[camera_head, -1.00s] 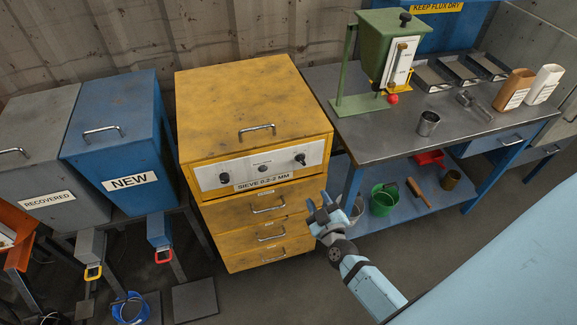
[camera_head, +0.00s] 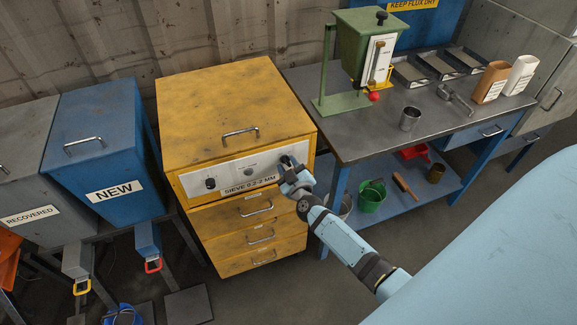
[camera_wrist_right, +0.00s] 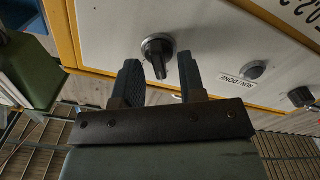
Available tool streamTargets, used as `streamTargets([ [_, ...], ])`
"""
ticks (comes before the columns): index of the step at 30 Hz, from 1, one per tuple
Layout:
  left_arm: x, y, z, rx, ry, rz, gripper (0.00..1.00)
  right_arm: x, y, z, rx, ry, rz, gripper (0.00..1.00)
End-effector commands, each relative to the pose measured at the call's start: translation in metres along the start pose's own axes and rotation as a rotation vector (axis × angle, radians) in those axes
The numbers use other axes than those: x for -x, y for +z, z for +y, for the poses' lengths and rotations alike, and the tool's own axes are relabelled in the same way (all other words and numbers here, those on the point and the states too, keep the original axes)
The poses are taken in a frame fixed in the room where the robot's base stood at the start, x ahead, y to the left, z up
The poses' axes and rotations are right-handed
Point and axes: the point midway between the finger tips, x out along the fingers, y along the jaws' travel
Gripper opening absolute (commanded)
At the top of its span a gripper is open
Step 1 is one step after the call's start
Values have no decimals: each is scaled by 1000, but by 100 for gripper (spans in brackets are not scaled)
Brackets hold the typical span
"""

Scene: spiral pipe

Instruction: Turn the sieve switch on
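The yellow sieve cabinet (camera_head: 235,100) has a white front panel (camera_head: 228,177) with a dark knob (camera_head: 210,183) at its left and a small round RUN/DONE indicator (camera_wrist_right: 253,70) in the middle. A second dark knob (camera_wrist_right: 186,68) is at the panel's right end. My right gripper (camera_head: 289,168) is at this right knob and largely hides it in the head view. In the right wrist view my right gripper (camera_wrist_right: 160,84) is open, with the knob's bar in the gap between its fingers. I cannot tell whether the fingers touch it. My left gripper is not in view.
Drawers (camera_head: 255,236) with metal handles sit below the panel. A blue NEW bin (camera_head: 100,135) stands to the left. A metal workbench (camera_head: 350,135) with a green hopper (camera_head: 365,50) and a metal cup (camera_head: 410,118) stands to the right. Floor shows in front of the drawers.

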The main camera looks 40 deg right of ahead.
Motion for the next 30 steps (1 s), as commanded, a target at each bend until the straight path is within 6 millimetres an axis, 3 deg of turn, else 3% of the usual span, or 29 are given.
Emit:
streamTargets([
  [7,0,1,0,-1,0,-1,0,-1,0,0,0,0,0,37],
  [12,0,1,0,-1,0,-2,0,0,0,0,0,0,0,0],
  [23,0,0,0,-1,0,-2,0,0,0,0,-27,0,-1,0],
  [30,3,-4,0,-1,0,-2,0,0,0,1,-146,0,-1,0],
])
